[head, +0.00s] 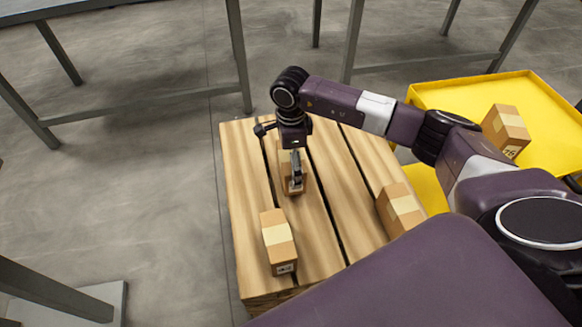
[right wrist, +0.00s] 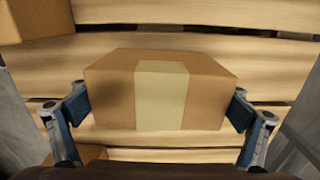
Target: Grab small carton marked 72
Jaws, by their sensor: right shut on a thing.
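A small brown carton with a pale tape strip (head: 286,160) is on the wooden pallet, mostly hidden behind my right gripper (head: 296,175) in the head view. In the right wrist view the carton (right wrist: 160,95) sits between the two blue-padded fingers, which press on its left and right ends. The number on this carton is not readable. My right gripper is shut on it. The carton appears to be at the level of the pallet slats; I cannot tell whether it is lifted. My left gripper is not in view.
A second carton (head: 277,240) stands nearer on the pallet (head: 330,215), with a label too small to read. A third carton (head: 402,210) is at the pallet's right edge. A yellow cart (head: 460,95) bears a carton (head: 506,128) whose label seems to read 76. Metal table frames stand behind.

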